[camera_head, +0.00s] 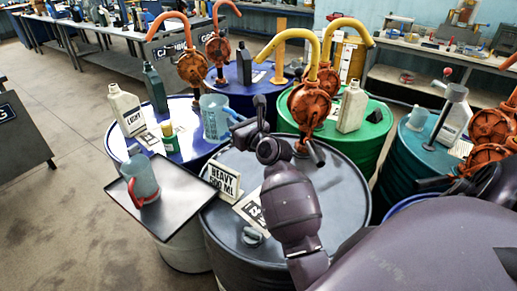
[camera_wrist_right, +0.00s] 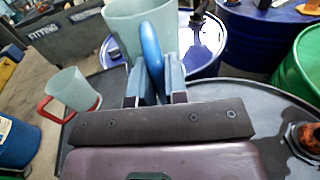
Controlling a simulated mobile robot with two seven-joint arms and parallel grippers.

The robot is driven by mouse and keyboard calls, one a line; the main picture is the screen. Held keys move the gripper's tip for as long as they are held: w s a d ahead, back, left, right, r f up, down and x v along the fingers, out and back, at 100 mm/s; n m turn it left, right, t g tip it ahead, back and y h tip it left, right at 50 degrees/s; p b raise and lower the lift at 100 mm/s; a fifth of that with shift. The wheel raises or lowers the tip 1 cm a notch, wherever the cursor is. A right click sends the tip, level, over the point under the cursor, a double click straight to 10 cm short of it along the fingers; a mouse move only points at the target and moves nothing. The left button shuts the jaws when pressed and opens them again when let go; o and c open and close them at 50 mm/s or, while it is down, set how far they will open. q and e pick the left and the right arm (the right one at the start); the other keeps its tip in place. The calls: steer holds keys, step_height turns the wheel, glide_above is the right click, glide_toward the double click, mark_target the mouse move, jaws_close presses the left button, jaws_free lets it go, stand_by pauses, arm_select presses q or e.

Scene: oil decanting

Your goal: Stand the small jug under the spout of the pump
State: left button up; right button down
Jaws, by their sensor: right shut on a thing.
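A clear jug with a blue handle (camera_head: 215,117) is held upright in my right gripper (camera_head: 238,118). In the right wrist view the gripper (camera_wrist_right: 155,85) is shut on the blue handle (camera_wrist_right: 152,45). In the head view the jug overlaps the right part of the blue drum. A second clear jug with a red handle (camera_head: 140,180) stands on the black tray (camera_head: 185,195). An orange pump (camera_head: 310,103) with a yellow spout (camera_head: 290,45) stands on the dark drum (camera_head: 340,205), to the right of the held jug. My left gripper is out of view.
A "HEAVY 500 ML" sign (camera_head: 223,180) stands near the dark drum's left edge. The blue drum (camera_head: 195,145) carries bottles, a "LIGHT" sign (camera_head: 132,121) and another orange pump (camera_head: 192,66). The green drum (camera_head: 375,130) stands behind, with a pale bottle (camera_head: 352,107).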

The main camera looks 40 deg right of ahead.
steer(key=d+r+m+h+p, duration=0.2)
steer(key=d+r+m+h, duration=0.15)
steer(key=d, duration=1.05)
steer(key=shift+n+g+h, duration=0.3)
steer(key=shift+n+h, duration=0.05)
steer(key=f+b, duration=0.1)
steer(key=f, duration=0.5)
steer(key=f+b, duration=0.2)
steer(key=f, duration=0.4)
steer(key=f+b, duration=0.1)
steer(key=f, duration=0.5)
steer(key=shift+d+f, duration=0.25)
steer(key=shift+d, duration=0.1)
steer(key=shift+f, duration=0.3)
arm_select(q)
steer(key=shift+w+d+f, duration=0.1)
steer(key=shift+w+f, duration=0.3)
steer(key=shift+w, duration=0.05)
arm_select(e)
steer(key=shift+w, duration=0.1)
steer(key=c, duration=1.6)
jaws_free()
steer(key=shift+f+b, duration=0.15)
steer(key=shift+b, duration=0.15)
steer(key=o, duration=0.5)
steer(key=shift+c, duration=0.2)
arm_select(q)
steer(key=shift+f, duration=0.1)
